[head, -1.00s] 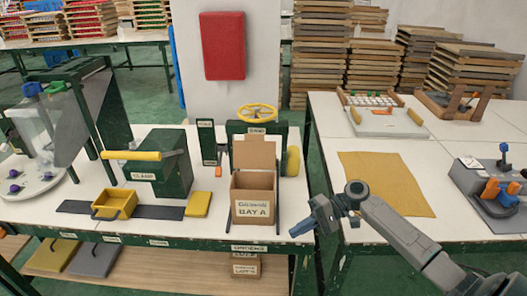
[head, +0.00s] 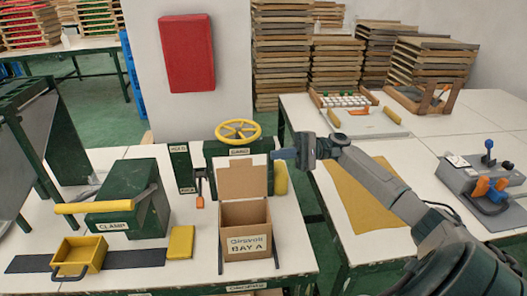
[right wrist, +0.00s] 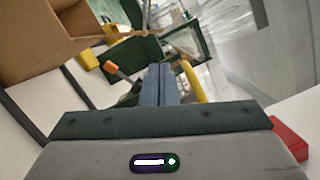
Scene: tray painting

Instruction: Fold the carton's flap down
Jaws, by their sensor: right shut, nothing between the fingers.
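The brown carton (head: 246,243), labelled BAY A, stands open on the left table. Its flap (head: 243,178) stands upright at the back edge. In the right wrist view the carton (right wrist: 40,40) fills the upper left. My right gripper (head: 277,155) is shut and empty, just right of the flap's top edge in the head view. Its closed fingers (right wrist: 161,84) point ahead in the right wrist view. I cannot tell whether they touch the flap. My left gripper is not in view.
A green machine with a yellow handwheel (head: 238,130) stands behind the carton. The green clamp box (head: 127,205), a yellow block (head: 180,242) and a yellow bin (head: 79,256) are to its left. A gap separates the two tables. A yellow mat (head: 357,198) lies on the right table.

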